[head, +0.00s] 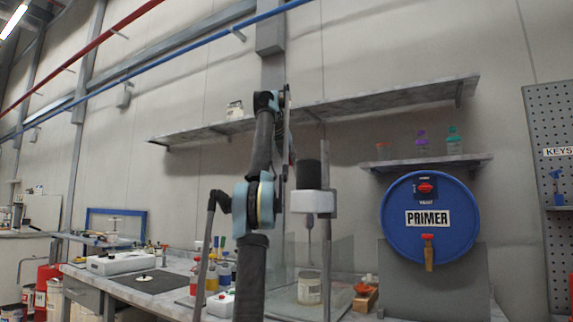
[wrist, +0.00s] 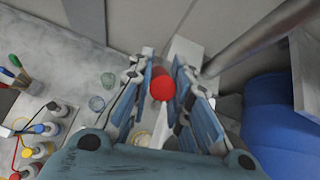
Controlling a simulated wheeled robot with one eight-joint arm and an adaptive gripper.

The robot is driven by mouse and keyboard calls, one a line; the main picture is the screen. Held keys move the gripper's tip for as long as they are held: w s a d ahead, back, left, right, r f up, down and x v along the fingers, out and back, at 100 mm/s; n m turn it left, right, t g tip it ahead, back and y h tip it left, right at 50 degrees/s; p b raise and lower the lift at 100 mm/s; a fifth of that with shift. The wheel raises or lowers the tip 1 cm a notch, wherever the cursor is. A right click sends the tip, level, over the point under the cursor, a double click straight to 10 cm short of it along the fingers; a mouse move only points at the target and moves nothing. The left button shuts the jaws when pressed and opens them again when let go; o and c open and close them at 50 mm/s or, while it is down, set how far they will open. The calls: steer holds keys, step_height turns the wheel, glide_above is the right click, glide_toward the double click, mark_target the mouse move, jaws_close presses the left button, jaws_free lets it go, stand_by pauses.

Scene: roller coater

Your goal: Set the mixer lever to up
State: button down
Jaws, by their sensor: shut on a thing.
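The mixer (head: 313,201) stands on the bench in the head view, with a black motor top, a white-grey body and a thin shaft pointing down over a can (head: 309,288). In the wrist view, a red rounded knob (wrist: 162,84), which looks like the lever's end, sits between the blue pads of my gripper (wrist: 163,78). The fingers are shut on it from both sides. The rest of the lever is hidden, so its angle cannot be told. In the head view my arm stands in front, left of the mixer, and hides the lever.
A blue primer drum (head: 429,215) with a red switch and tap is right of the mixer. A long wall shelf (head: 350,108) runs above. The bench (head: 130,285) holds several bottles and a white tray. A grey pole (wrist: 245,38) crosses the wrist view's upper right.

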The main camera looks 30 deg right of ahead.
steer(key=shift+w, duration=0.2)
stand_by(0.6)
steer(key=c, duration=1.5)
jaws_free()
steer(key=shift+w, duration=0.1)
steer(key=shift+r, duration=0.1)
steer(key=shift+s+a+r, duration=0.3)
steer(key=shift+s+a, duration=0.2)
steer(key=shift+a, duration=0.1)
steer(key=shift+s+a, duration=1.15)
steer(key=shift+a, duration=0.35)
steer(key=shift+s+a, duration=1.2)
steer(key=shift+a, duration=0.3)
steer(key=shift+s+a, duration=1.15)
steer(key=shift+a, duration=0.35)
